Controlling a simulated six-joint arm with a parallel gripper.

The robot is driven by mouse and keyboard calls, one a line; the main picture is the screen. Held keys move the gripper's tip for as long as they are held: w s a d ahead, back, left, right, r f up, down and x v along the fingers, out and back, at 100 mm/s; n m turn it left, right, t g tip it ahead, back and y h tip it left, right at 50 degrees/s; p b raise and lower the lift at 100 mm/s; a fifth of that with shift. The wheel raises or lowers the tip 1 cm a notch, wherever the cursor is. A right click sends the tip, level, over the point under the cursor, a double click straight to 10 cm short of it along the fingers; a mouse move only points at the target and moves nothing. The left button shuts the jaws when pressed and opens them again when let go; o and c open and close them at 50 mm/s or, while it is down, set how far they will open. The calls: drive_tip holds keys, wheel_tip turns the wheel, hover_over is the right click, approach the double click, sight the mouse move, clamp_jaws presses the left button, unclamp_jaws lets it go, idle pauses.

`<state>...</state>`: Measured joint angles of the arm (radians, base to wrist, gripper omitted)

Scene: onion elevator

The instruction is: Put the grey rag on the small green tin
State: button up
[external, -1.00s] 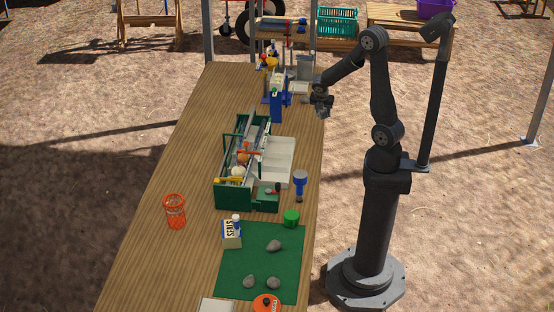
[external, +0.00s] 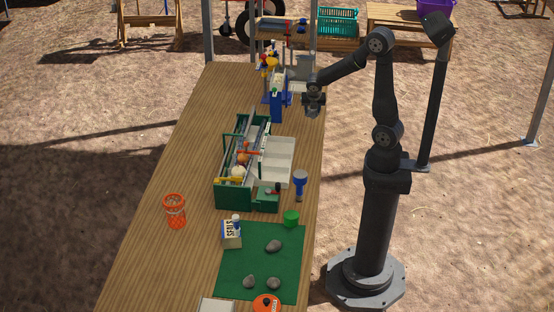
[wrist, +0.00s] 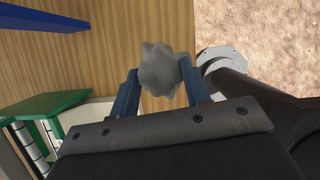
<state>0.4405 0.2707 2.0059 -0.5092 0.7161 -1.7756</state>
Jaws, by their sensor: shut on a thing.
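The grey rag (wrist: 162,69), a crumpled lump with a wavy edge, is between the two blue fingers of my gripper (wrist: 160,85) in the wrist view. My gripper is shut on it. In the external view my gripper (external: 313,108) hangs above the table's right edge, beside the blue holder; the rag is too small to make out clearly there. The small green tin (external: 291,218) stands at the upper right corner of the green mat, well nearer the camera than my gripper. The tin is not visible in the wrist view.
Between gripper and tin lie a green tool caddy (external: 247,197), a pale tray (external: 281,172) and a blue-topped object (external: 300,183). The green mat (external: 238,272) bears several grey stones. A box (external: 231,233) and orange basket (external: 175,212) stand left. A blue holder (external: 280,97) stands behind.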

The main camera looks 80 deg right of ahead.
drive_tip(key=w+a+r+n+t+y, duration=0.1)
drive_tip(key=w+a+n, duration=0.25)
drive_tip(key=a, duration=0.55)
drive_tip(key=w+a+r+n+t, duration=0.1)
drive_tip(key=w+a+n, duration=0.25)
drive_tip(key=a, duration=0.65)
drive_tip(key=w+a+r+n+t+y, duration=0.1)
drive_tip(key=w+a+n, duration=0.25)
drive_tip(key=a, duration=0.55)
drive_tip(key=n+y, duration=0.2)
drive_tip(key=n, duration=0.4)
hover_over(288, 214)
drive_tip(key=s, duration=0.2)
drive_tip(key=shift+t, duration=0.4)
wheel_tip(288, 214, down, 5)
drive_tip(key=shift+r, duration=0.1)
drive_tip(key=shift+a+f, duration=0.1)
drive_tip(key=shift+f, duration=2.05)
